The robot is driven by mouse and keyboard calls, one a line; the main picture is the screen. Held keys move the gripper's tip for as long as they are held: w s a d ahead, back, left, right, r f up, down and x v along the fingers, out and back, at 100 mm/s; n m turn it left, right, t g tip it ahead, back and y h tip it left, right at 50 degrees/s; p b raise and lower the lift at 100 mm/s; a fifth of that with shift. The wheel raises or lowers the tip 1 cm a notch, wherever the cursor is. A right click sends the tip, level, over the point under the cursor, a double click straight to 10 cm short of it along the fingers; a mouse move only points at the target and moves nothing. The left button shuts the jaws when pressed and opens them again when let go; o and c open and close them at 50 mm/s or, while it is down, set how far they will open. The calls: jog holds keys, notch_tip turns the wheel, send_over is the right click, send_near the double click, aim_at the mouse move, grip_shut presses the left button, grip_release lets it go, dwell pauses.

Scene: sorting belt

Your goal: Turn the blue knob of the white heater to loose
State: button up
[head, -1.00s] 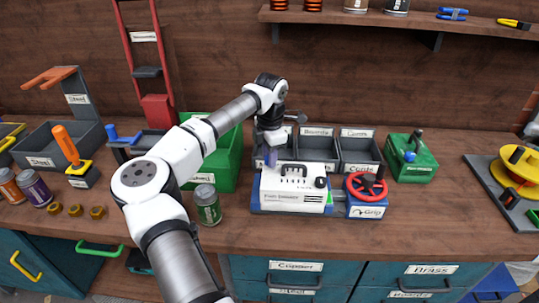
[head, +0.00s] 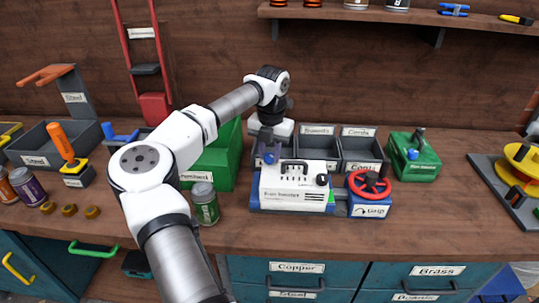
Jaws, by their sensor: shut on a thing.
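The white heater (head: 291,186) stands on a blue base on the bench, with a black handle on top, a black knob at its right and a label on its front. A small blue knob (head: 269,157) shows at its back left top corner. My gripper (head: 267,146) points down at that corner from above and behind. Its fingers are shut on the blue knob; they are small here and partly hide it.
A red handwheel (head: 369,184) on a blue box is just right of the heater. A green can (head: 205,204) stands close on the left. Grey bins (head: 361,150) are behind. The bench front (head: 300,232) is clear.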

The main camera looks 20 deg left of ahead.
jog(key=n+b, duration=0.1)
jog(key=n, duration=0.3)
jog(key=shift+n, duration=0.4)
jog(key=n+b, duration=0.1)
jog(key=n, duration=0.3)
jog(key=shift+w, duration=0.1)
jog(key=n+b, duration=0.1)
jog(key=n, duration=0.4)
jog(key=shift+n+b, duration=0.45)
jog(key=shift+n, duration=1.75)
jog(key=o, duration=1)
